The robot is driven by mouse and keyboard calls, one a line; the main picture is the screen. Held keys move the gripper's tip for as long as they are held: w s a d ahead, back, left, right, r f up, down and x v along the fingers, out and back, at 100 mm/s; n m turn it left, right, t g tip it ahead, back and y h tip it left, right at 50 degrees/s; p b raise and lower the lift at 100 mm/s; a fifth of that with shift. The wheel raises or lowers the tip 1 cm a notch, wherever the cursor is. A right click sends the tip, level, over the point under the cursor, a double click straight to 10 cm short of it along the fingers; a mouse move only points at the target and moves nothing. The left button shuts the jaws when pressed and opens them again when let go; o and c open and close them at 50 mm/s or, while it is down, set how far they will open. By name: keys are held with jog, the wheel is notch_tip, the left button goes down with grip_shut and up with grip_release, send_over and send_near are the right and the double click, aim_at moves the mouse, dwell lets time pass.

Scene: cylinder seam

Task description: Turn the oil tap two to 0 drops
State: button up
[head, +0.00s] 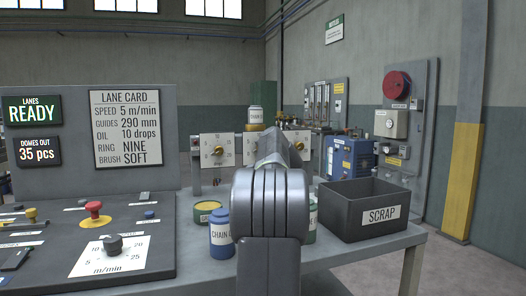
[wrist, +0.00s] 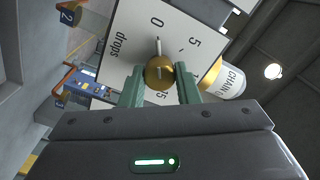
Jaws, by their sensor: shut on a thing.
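In the wrist view a brass tap knob (wrist: 160,74) stands on a white dial plate (wrist: 135,40) marked 0, 5, 15 and "drops". Its thin pointer (wrist: 158,46) points at the 0 mark, as near as I can tell. My gripper (wrist: 160,82) has its green fingers on both sides of the knob, shut on it. In the head view a right-hand dial plate (head: 297,140) is partly hidden by my arm, and my fingers are hidden there. A left-hand dial plate (head: 216,159) with its own brass knob stands clear of my arm.
A blue chain can (head: 221,236) and a yellow-topped tin (head: 207,207) stand on the bench beside my arm. A black scrap bin (head: 370,213) is to the right. A control panel (head: 60,250) fills the left. A white chain can (wrist: 226,81) is close right in the wrist view.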

jog(key=o, duration=1)
jog(key=shift+c, duration=0.2)
jog(key=b+v, duration=0.1)
jog(key=v, duration=1.2)
jog(key=shift+s+b, duration=0.35)
jog(key=shift+b, duration=0.05)
jog(key=shift+w, duration=0.1)
jog(key=p+x, duration=0.2)
jog(key=x, duration=1.1)
jog(key=shift+w, duration=0.3)
